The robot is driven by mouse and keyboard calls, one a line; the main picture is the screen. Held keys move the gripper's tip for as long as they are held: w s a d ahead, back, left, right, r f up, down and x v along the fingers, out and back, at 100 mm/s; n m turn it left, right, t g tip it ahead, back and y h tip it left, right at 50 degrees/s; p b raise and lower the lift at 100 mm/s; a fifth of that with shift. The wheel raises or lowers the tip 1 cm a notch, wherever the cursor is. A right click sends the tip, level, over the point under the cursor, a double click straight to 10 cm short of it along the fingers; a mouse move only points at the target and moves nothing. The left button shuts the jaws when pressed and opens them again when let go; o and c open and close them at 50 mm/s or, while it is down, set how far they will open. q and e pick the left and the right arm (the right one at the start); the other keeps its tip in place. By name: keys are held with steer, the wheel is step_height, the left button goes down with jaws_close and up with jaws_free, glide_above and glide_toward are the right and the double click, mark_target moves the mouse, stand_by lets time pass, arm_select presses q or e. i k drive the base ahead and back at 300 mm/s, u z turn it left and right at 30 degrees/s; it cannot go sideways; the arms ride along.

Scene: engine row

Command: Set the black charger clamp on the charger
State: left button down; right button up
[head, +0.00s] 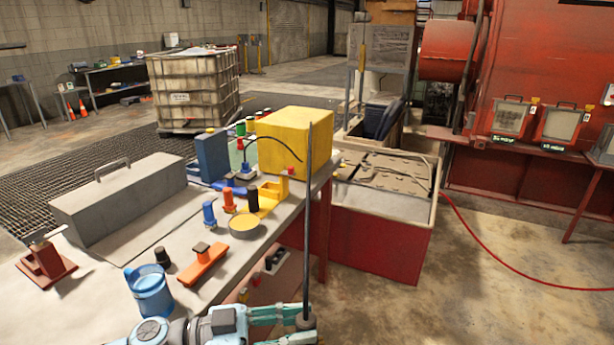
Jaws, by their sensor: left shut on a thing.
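A large yellow box (296,138), which may be the charger, stands at the far right end of the workbench (120,295). A thin black cable (262,138) arcs over its front and runs down to a small dark-and-blue piece (246,171) on its left. I cannot tell whether that piece is the black charger clamp. My left gripper (305,322), with teal fingers, is at the bottom, beside the bench's right edge. It is shut on a long dark rod (309,220), which stands nearly upright in front of the yellow box's right side. My right gripper is not in view.
On the bench are a grey toolbox (118,197), a blue mug (150,292), an orange block (202,265), a yellow dish (244,226) and several small coloured parts. A red-sided engine bay (380,243) stands right of the bench. Open floor lies further right.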

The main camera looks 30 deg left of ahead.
mark_target(281, 119)
steer(key=i, duration=2.7)
steer(key=u, duration=0.8)
